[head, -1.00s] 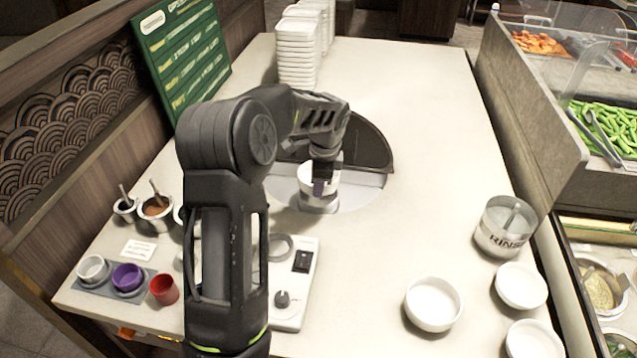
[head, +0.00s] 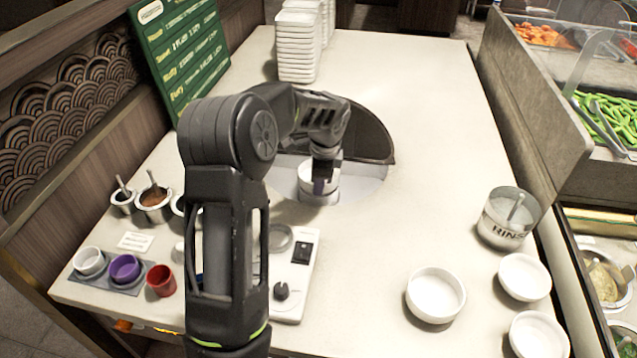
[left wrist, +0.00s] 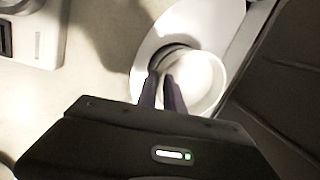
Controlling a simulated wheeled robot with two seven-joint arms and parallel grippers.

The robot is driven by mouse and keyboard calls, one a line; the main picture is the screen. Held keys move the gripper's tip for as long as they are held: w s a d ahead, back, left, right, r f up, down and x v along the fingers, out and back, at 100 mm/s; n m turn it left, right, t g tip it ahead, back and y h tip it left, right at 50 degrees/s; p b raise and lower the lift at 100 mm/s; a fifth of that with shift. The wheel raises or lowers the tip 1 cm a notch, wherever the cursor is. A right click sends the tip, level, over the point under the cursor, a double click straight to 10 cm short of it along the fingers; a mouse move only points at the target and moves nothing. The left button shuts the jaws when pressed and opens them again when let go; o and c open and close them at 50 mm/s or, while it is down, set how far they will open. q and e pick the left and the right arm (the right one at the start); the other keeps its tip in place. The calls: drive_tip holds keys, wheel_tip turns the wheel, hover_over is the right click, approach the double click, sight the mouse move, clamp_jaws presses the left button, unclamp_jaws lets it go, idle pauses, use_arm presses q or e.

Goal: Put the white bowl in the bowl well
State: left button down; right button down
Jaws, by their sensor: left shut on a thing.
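My left gripper (head: 322,186) is shut on the wall of a white bowl (head: 308,184). The fingers point down, and the bowl also shows beside them in the left wrist view (left wrist: 208,78). In the left wrist view a dark round opening (left wrist: 166,56), which looks like the bowl well, shows partly from under the bowl's left side. I cannot tell whether the bowl rests in it or is just above it. My right gripper is not in view.
A dark curved cover (head: 368,135) stands behind the bowl. A control box (head: 296,262) is in front. Small cups (head: 124,269) and sauce pots (head: 154,203) are at left. Loose white bowls (head: 436,295) and a rinse pot (head: 506,218) are at right. The middle right counter is clear.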

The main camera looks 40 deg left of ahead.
use_arm(q)
drive_tip(key=shift+f, duration=0.45)
drive_tip(key=c, duration=1.4)
unclamp_jaws()
drive_tip(key=shift+s+d+r+b, duration=0.1)
drive_tip(key=shift+d+r+b, duration=0.1)
drive_tip(key=shift+r, duration=1.1)
drive_tip(key=shift+s+d+r+b, duration=0.1)
drive_tip(key=shift+d+r, duration=0.15)
drive_tip(key=shift+r, duration=1.05)
drive_tip(key=shift+s+d+r+b, duration=0.1)
drive_tip(key=shift+d+r+b, duration=0.1)
drive_tip(key=shift+r, duration=1.1)
